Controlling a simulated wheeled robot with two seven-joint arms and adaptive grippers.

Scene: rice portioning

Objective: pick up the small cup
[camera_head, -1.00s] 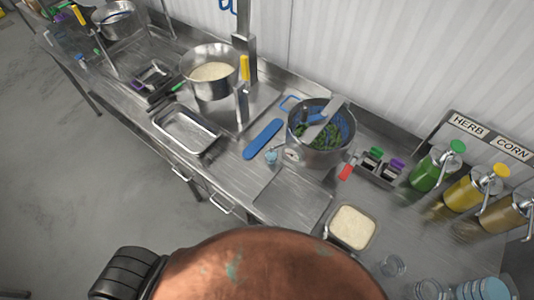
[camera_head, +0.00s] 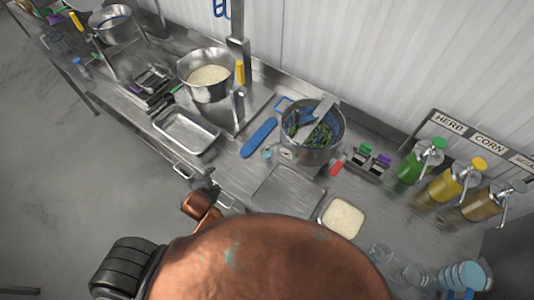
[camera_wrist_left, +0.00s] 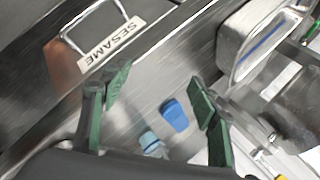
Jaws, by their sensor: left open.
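A small pale-blue item (camera_head: 267,154), which may be the small cup, stands in front of the steel pot with greens, next to a blue handle (camera_head: 259,138). In the left wrist view a pale-blue item (camera_wrist_left: 152,144) lies beyond the fingers, beside a blue piece (camera_wrist_left: 174,115). Several clear cups (camera_head: 381,253) stand at the right of the counter; I cannot tell which one the task means. My left gripper (camera_head: 207,183) is at the counter's front edge, apart from all of these. In the wrist view its green-padded fingers (camera_wrist_left: 160,92) are spread and empty. My right gripper is out of view.
An empty steel tray (camera_head: 186,131) lies near my left gripper. A flat steel plate (camera_head: 287,190) and a rice container (camera_head: 343,216) are to the right. The pot (camera_head: 312,130) and sauce bottles (camera_head: 443,183) stand behind. A SESAME label (camera_wrist_left: 113,41) sits by a wire handle.

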